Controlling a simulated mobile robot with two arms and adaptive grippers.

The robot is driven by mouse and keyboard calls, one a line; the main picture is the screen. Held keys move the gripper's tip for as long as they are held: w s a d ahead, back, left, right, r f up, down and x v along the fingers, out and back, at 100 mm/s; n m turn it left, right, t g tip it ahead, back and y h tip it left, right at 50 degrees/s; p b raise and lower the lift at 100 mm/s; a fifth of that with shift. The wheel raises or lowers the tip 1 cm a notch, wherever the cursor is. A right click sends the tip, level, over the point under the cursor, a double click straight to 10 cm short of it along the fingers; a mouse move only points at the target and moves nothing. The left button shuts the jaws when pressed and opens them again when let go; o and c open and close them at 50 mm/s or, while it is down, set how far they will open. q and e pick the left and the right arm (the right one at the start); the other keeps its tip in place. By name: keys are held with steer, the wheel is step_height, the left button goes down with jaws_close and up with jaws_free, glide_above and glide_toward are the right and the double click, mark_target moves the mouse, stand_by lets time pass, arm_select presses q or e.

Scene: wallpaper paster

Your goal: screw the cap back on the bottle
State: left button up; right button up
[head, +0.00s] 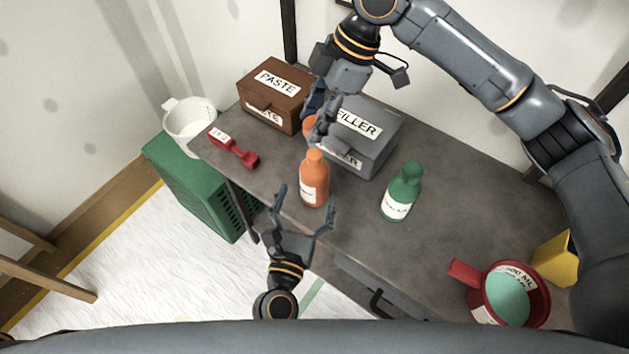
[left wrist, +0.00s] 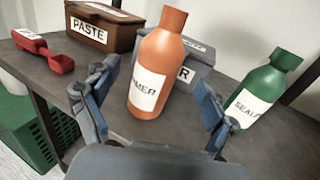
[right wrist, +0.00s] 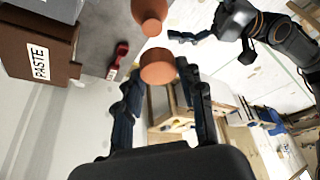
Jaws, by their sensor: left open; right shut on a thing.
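The orange bottle (head: 314,181) stands upright on the grey table, its white label ending in "MER" in the left wrist view (left wrist: 158,70). My left gripper (head: 306,207) is open in front of the bottle. In the left wrist view its fingers (left wrist: 152,112) spread to either side, and I see no grip on the bottle. My right gripper (head: 318,122) is shut on the orange cap (right wrist: 157,68) and holds it above and behind the bottle. In the right wrist view the cap is apart from the bottle (right wrist: 149,14). In the head view the fingers partly hide the cap.
A green bottle (head: 401,192) stands right of the orange one. A brown PASTE box (head: 268,99) and a grey FILLER box (head: 378,138) stand behind. A red scoop (head: 236,148) lies at left; a red measuring jug (head: 528,285) stands at right. The middle right tabletop is clear.

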arm_select(q)
steer(key=x, duration=0.6)
steer(key=shift+w, duration=0.25)
jaws_close()
arm_select(e)
glide_above(311, 154)
steer(key=shift+w+d+f, duration=0.1)
steer(key=shift+d+f, duration=0.15)
steer(key=shift+f, duration=1)
steer(key=shift+d+f, duration=0.2)
steer(key=shift+f, duration=1)
steer(key=shift+f, duration=0.1)
steer(key=shift+f, duration=0.8)
steer(key=shift+f, duration=0.6)
